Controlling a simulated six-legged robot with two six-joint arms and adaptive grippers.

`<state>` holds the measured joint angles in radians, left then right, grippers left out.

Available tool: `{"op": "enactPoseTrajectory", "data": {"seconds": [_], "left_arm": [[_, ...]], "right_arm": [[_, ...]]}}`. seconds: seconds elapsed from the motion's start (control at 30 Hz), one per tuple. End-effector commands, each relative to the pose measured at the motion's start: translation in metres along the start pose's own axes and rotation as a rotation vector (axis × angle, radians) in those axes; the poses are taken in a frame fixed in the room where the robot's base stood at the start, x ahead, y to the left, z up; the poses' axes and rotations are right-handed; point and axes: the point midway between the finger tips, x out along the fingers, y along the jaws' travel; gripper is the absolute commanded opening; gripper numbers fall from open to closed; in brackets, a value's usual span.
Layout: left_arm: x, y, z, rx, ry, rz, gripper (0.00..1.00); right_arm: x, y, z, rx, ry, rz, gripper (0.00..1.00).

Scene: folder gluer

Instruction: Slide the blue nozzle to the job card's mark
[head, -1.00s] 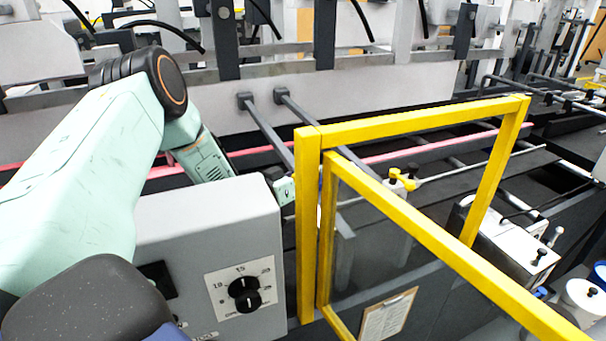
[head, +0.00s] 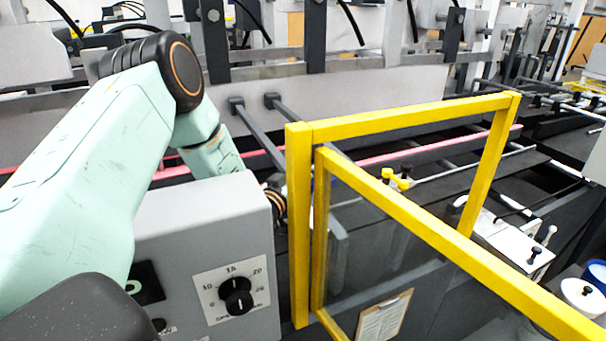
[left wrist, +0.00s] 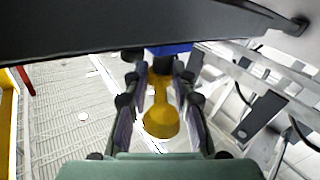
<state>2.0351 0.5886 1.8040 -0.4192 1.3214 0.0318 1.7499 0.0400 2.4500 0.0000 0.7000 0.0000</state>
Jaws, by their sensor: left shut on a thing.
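In the left wrist view my left gripper (left wrist: 158,78) is shut on a yellow knob (left wrist: 161,120), with one dark finger on each side. A blue block, seemingly the blue nozzle (left wrist: 170,49), shows just beyond the fingertips, beside a dark stem. Its lower part is hidden by the fingers and knob. In the head view the grey control box and yellow frame hide my left gripper and the nozzle. A job card on a clipboard (head: 382,316) sits low behind the yellow frame; its print is too small to read. My right gripper is not in view.
A yellow guard frame (head: 400,118) with a clear panel stands in front of the machine bed. A grey control box (head: 205,235) with a dial (head: 236,289) is close to my left arm. Yellow fittings with black knobs (head: 400,180) sit on a rod beyond the frame.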

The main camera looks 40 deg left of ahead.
Motion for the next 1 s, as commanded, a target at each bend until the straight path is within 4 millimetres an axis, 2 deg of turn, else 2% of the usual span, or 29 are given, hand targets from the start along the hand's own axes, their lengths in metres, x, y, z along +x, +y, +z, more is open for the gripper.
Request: {"op": "enactPoseTrajectory", "data": {"seconds": [0.23, 0.27, 0.33, 0.67, 0.87, 1.0], "left_arm": [[0.001, 0.002, 0.000, 0.000, -0.003, 0.005, 0.00], [0.001, 0.002, 0.000, 0.000, -0.003, 0.005, 0.27], [0.001, 0.002, 0.000, 0.000, -0.002, 0.005, 0.33], [0.000, 0.001, -0.002, 0.000, 0.000, 0.002, 0.34], [0.001, 0.005, -0.023, -0.003, 0.003, 0.002, 0.34], [0.002, 0.010, -0.047, -0.003, 0.004, 0.003, 0.34]], "right_arm": [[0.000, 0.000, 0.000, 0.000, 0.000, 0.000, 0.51], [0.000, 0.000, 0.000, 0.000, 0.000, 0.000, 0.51], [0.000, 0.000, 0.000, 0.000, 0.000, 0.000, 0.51], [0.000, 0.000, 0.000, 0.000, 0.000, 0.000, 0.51], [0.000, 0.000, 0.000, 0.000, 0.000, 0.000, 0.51], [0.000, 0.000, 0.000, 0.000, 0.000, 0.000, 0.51]]}}
